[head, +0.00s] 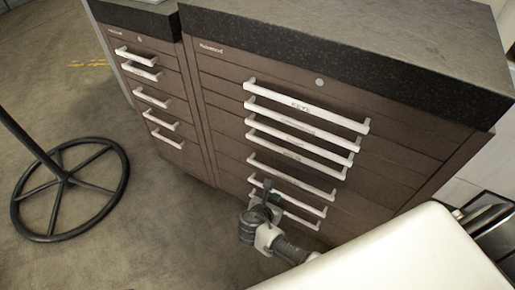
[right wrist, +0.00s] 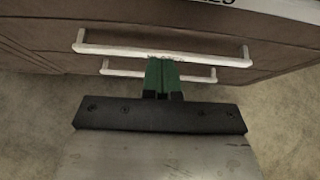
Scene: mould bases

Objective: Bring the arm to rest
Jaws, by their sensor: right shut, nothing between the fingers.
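My right gripper (head: 266,188) shows in the head view in front of the lower drawers of the brown cabinet (head: 222,120). In the right wrist view its green fingers (right wrist: 163,74) are together, with nothing between them. They overlap the white handles of the lower drawers in that view; I cannot tell whether they touch them. The upper of these handles (right wrist: 120,50) spans the drawer front, and a lower handle (right wrist: 200,79) shows behind the fingertips. My left gripper is not in view.
A smaller brown cabinet (head: 165,82) with white handles stands to the left. The drawers look closed. A dark round stool base (head: 70,181) stands on the floor at the left. The floor (head: 150,235) between the stool base and the cabinets is clear.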

